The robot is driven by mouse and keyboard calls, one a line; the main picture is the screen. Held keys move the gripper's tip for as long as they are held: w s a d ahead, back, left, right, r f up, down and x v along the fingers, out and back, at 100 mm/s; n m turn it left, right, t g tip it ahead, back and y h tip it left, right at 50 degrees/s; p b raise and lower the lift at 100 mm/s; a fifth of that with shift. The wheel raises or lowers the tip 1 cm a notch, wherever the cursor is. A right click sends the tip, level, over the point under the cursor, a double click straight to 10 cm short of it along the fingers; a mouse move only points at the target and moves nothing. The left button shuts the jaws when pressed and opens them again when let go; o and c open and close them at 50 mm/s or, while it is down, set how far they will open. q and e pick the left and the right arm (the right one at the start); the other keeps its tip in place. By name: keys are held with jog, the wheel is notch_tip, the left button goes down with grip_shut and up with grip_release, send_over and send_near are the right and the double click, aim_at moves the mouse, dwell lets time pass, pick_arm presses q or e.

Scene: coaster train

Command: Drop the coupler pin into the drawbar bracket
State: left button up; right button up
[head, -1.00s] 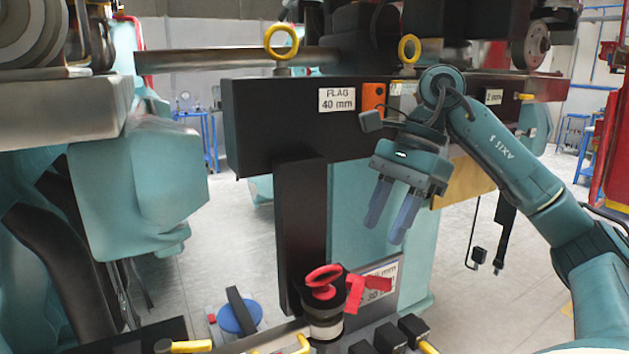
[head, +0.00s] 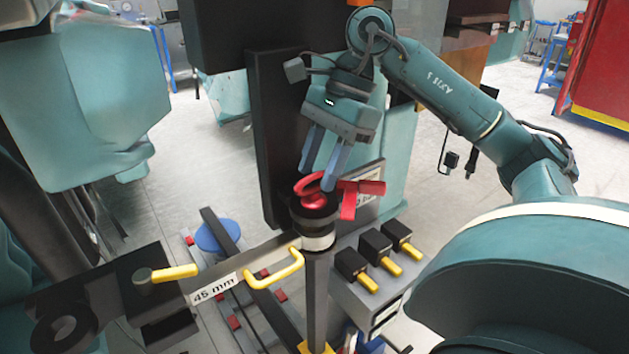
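A red ring handle (head: 309,184) with a red knob stands on top of a dark holder with a pale band (head: 318,242), on an upright post; it looks like the coupler pin, its shank hidden inside. A red tag hangs beside it. My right gripper (head: 318,181) is open, pointing down, its fingertips right at the ring; I cannot tell whether they touch it. A flat bar marked 45 mm (head: 213,292) runs left from the holder to a dark round eye (head: 64,327), perhaps the drawbar bracket. My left gripper is not in view.
A yellow handle (head: 277,270) is on the bar, and a yellow lever (head: 174,273) stands further left. Black blocks with yellow levers (head: 376,248) sit right of the post. A dark upright column (head: 268,130) stands behind the holder. A blue disc (head: 217,236) lies lower left.

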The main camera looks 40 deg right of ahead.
jog(key=shift+x, duration=1.4)
grip_shut()
